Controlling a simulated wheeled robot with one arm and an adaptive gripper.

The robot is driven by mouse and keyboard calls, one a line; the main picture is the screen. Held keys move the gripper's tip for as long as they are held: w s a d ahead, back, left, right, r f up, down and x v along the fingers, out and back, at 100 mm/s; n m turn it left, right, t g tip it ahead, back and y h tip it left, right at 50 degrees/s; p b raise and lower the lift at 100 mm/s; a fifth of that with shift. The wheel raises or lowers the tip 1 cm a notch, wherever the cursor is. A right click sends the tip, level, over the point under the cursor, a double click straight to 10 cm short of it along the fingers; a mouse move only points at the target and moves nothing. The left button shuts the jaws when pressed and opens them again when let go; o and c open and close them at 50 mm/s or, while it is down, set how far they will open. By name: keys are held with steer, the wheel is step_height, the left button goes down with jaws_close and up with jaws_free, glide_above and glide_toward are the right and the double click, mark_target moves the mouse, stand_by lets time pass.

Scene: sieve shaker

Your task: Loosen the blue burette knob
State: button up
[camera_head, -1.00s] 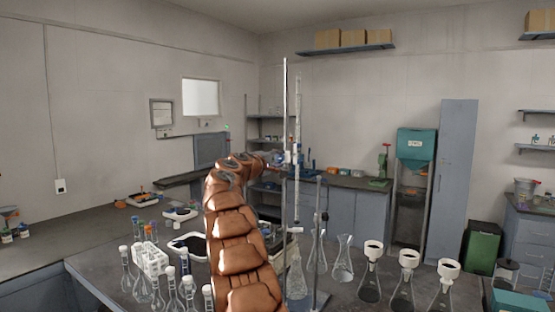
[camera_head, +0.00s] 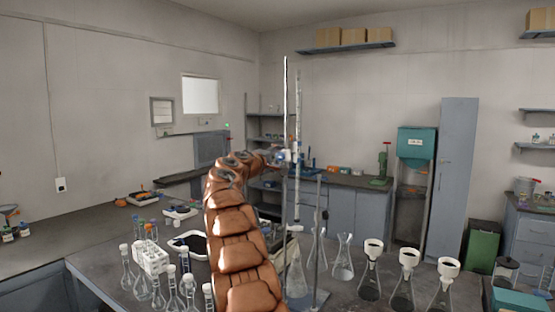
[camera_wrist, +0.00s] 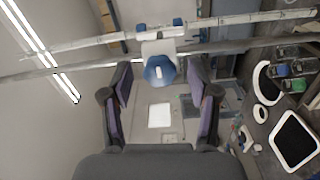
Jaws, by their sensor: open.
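The blue knob (camera_wrist: 160,70) has a pale slot-like mark and faces me in the wrist view. It sits on a white clamp body (camera_wrist: 160,46) that joins the stand rod and the burette (camera_wrist: 232,22). My gripper (camera_wrist: 161,78) is open, with one dark finger on each side of the knob and visible gaps to both. In the head view my gripper (camera_head: 277,157) is at the clamp on the upright rod (camera_head: 285,105), and the knob is too small and covered to make out. The burette (camera_head: 298,120) stands upright just right of the rod.
Several flasks with white funnels (camera_head: 409,258) stand at the bench's right. A white tube rack (camera_head: 151,258) and stoppered flasks stand left of my arm. A shorter rod (camera_head: 318,230) rises right of the burette. The air around the clamp looks mostly free.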

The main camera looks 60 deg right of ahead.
steer(key=shift+a, duration=0.8)
steer(key=a, duration=1)
steer(key=shift+s+a, duration=0.2)
steer(key=shift+s, duration=0.05)
steer(key=s+a+f+y, duration=0.4)
steer(key=s+a+f, duration=0.2)
steer(key=a+f, duration=0.4)
steer(key=s+a+f+m+y, duration=0.1)
steer(key=s+a+f+y, duration=0.45)
steer(key=a, duration=0.75)
steer(key=s+a+f+y, duration=0.3)
steer(key=s+a+f, duration=0.4)
steer(key=a+f, duration=0.35)
steer(key=s+a+f+n+g+y, duration=0.1)
steer(key=s+a+f+y, duration=0.1)
steer(key=s+a+f, duration=0.2)
steer(key=s+a+f+g+y, duration=0.1)
steer(key=s+a+f+y, duration=0.2)
steer(key=s+a, duration=0.8)
steer(key=a+f, duration=0.2)
steer(key=a, duration=0.3)
steer(key=shift+s+a+n, duration=0.15)
steer(key=shift+a+n, duration=0.15)
steer(key=shift+n, duration=0.1)
